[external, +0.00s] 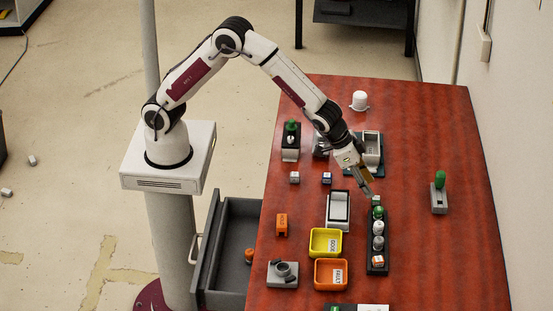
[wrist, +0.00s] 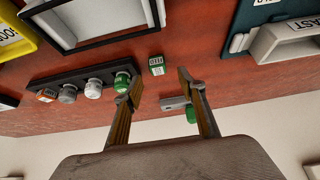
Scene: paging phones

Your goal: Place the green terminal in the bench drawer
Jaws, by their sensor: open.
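A small green block with a pale label (external: 376,200) stands on the red bench just beyond the far end of a black rack. It also shows in the wrist view (wrist: 157,66), ahead of the gap between my fingers. A rounded green piece (wrist: 122,82) sits in the end place of the rack, close to the left finger. I cannot tell which is the terminal. My gripper (external: 371,190) is open and empty, pointing down near the block; its fingers also show in the wrist view (wrist: 161,86). The bench drawer (external: 232,225) is pulled open at left, with an orange piece (external: 249,256) inside.
The black rack (external: 387,240) also holds grey and orange pieces. A yellow bin (external: 311,241) and an orange bin (external: 316,274) stand left of it, below a framed tray (external: 329,212). A grey base with a green lever (external: 439,190) is at right. Bare bench lies around it.

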